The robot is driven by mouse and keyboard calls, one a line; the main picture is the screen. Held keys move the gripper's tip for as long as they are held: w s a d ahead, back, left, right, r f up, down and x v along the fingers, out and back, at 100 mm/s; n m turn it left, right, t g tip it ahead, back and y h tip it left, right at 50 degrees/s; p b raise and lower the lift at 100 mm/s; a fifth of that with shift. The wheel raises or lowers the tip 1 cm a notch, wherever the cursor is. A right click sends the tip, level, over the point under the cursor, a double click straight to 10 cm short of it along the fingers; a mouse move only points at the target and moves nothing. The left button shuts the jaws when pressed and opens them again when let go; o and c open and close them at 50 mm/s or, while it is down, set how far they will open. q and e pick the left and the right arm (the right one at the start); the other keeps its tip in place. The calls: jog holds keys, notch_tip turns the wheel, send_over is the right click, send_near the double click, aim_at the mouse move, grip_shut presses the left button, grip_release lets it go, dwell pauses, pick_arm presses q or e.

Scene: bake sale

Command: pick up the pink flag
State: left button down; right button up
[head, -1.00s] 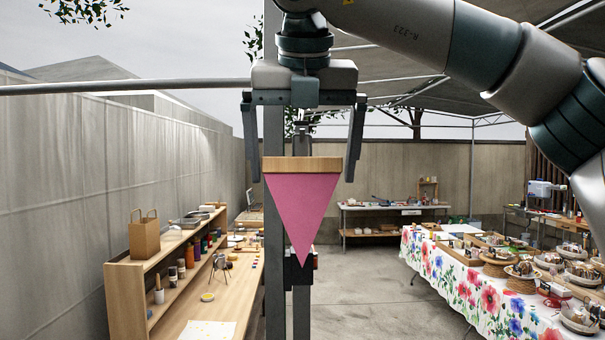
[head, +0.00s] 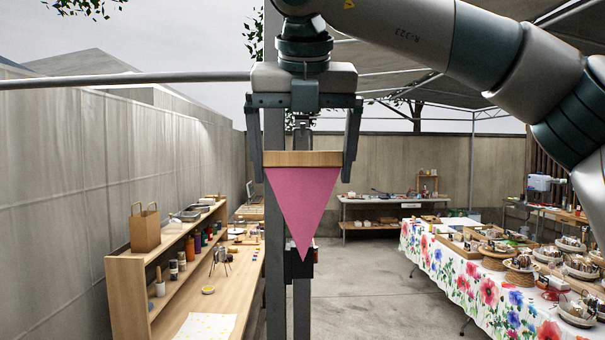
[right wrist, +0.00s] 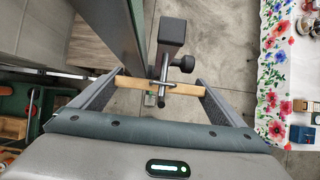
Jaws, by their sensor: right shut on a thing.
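The pink flag (head: 302,200) is a triangle hanging point down from a light wooden bar (head: 302,159). My right gripper (head: 303,177) comes from above, with one finger at each end of the bar, and is shut on it. In the right wrist view the bar (right wrist: 135,84) spans between the two fingers of the gripper (right wrist: 160,88). A metal hook or loop (right wrist: 164,68) crosses the middle of the bar there; I cannot tell whether they touch. The pink cloth is hidden in that view. My left gripper is not in view.
A grey upright post (head: 274,240) stands close behind the flag. A wooden shelf bench (head: 130,275) runs along the left wall. A table with a flowered cloth (head: 470,285), full of baked goods, is on the right. A bench (head: 380,203) stands at the back. Clear floor (head: 365,280) lies between.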

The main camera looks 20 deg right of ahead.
jog(key=shift+r+b, duration=0.55)
jog(key=shift+b, duration=0.15)
jog(key=s+a+f+b, duration=0.1)
jog(key=s+a+b, duration=0.2)
jog(key=s, duration=0.7)
jog(key=s+a+f+b, duration=0.1)
jog(key=s+a+b, duration=0.2)
jog(key=s+b, duration=0.3)
jog(key=shift+s+b, duration=0.4)
jog(key=shift+s, duration=1.95)
